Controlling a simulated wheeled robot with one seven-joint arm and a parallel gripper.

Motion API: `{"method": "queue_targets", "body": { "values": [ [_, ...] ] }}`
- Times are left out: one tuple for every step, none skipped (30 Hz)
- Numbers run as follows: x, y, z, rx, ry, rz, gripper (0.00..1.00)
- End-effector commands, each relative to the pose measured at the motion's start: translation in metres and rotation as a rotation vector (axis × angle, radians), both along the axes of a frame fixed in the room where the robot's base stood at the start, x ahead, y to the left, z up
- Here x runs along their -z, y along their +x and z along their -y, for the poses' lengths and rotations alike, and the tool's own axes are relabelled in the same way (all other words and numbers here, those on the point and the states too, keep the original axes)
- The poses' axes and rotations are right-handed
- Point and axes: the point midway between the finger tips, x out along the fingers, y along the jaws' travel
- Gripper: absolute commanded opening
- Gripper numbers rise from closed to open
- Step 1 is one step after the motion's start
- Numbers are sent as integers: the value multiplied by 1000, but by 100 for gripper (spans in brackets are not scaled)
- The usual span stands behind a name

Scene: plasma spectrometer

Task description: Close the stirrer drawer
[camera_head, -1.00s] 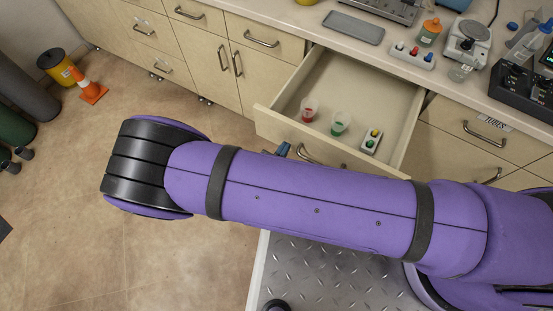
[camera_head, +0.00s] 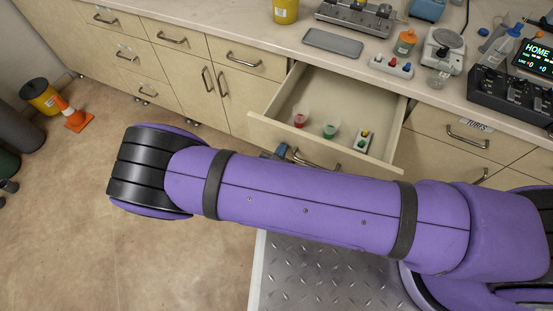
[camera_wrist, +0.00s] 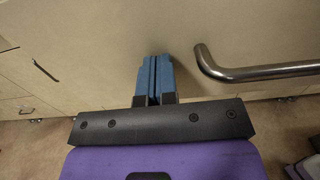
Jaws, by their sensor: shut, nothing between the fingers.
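The open drawer (camera_head: 258,125) sticks out from the bench front in the head view, with a red-bottomed cup (camera_head: 300,116), a green-bottomed cup (camera_head: 331,129) and a small block with coloured knobs (camera_head: 363,139) inside. Its bar handle (camera_head: 315,161) is partly hidden by my purple arm; in the wrist view the handle (camera_wrist: 255,72) lies to the right of my gripper. My gripper (camera_wrist: 153,60) has its blue fingers shut and empty, pointing at the drawer's front panel (camera_wrist: 105,50). Whether the fingertips touch the panel I cannot tell. In the head view only a bit of blue finger (camera_head: 281,149) shows.
The worktop above carries a grey tray (camera_head: 332,42), a button box (camera_head: 391,66), an orange-capped bottle (camera_head: 405,42), a scale (camera_head: 443,50) and a dark console (camera_head: 510,100). Other cabinets (camera_head: 230,90) flank the drawer, shut. An orange cone (camera_head: 73,115) stands on the floor at left.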

Motion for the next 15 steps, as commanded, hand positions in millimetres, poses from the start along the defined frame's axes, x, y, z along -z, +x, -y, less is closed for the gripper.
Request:
{"method": "queue_targets", "body": {
  "values": [
    [0, 14, 6, 5, -1, 2, 0],
    [0, 21, 9, 5, 0, 1, 0],
    [0, 31, 13, 6, 0, 1, 0],
    [0, 39, 16, 5, 0, 2, 0],
    [0, 47, 18, 5, -1, 2, 0],
    [0, 58, 22, 6, 1, 1, 0],
    [0, 66, 25, 5, 0, 1, 0],
    [0, 74, 28, 6, 0, 2, 0],
    [0, 84, 32, 4, -1, 2, 0],
    [0, 92, 35, 5, -1, 2, 0],
    [0, 100, 38, 5, -1, 2, 0],
    [0, 110, 42, 5, 1, 1, 0],
    [0, 118, 44, 5, 2, 2, 0],
    [0, 126, 47, 4, 1, 3, 0],
    [0, 137, 51, 5, 1, 3, 0]
  ]
}}
